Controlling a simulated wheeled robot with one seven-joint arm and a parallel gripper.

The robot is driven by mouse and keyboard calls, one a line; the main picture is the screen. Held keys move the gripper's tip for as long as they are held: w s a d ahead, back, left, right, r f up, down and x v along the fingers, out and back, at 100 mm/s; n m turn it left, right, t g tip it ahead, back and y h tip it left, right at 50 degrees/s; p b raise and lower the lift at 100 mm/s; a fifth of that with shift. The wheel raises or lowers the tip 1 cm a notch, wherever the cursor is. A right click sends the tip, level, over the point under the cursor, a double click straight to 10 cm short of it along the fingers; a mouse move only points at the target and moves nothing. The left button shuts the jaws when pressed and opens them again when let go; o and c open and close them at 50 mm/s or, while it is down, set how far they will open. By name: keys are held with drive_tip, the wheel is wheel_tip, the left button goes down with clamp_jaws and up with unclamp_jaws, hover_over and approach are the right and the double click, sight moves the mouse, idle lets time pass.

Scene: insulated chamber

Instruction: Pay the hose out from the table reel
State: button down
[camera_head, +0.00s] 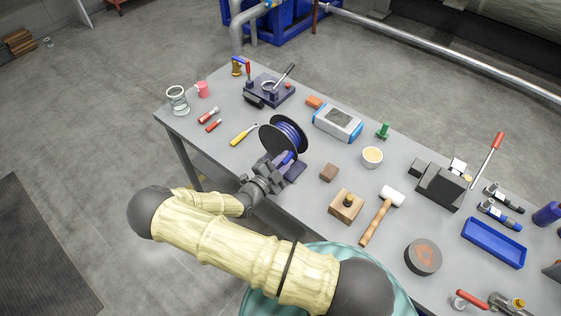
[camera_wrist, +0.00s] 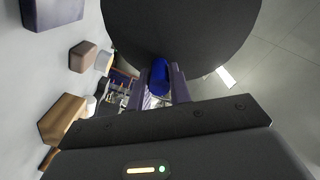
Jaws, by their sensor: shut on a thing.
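The hose reel (camera_head: 287,135) stands on the table, with dark round flanges and blue hose wound between them. My gripper (camera_head: 281,163) is at the near side of the reel, low by its flange. A short blue piece, which looks like the hose end (camera_head: 287,158), is between its fingers. In the wrist view the blue hose end (camera_wrist: 159,76) sits between the two fingers of my gripper (camera_wrist: 160,88), and they are shut on it. The reel's dark flange (camera_wrist: 185,30) fills the top of that view. Whether hose runs from the fingers to the reel is hidden.
On the grey table (camera_head: 300,205), a brown block (camera_head: 328,172), a wooden block (camera_head: 346,205) and a mallet (camera_head: 381,214) lie right of my gripper. A yellow-handled screwdriver (camera_head: 243,135) lies left of the reel. A blue-and-white device (camera_head: 338,122) is behind. The table's near-left edge is close.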

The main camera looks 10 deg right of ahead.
drive_tip(key=shift+w+r, duration=0.1)
drive_tip(key=shift+r, duration=0.05)
drive_tip(key=c, duration=1.3)
unclamp_jaws()
drive_tip(key=shift+a, duration=0.1)
drive_tip(key=b+v, duration=0.5)
drive_tip(key=v, duration=1.2)
drive_tip(key=shift+b, duration=0.4)
drive_tip(key=shift+a, duration=0.1)
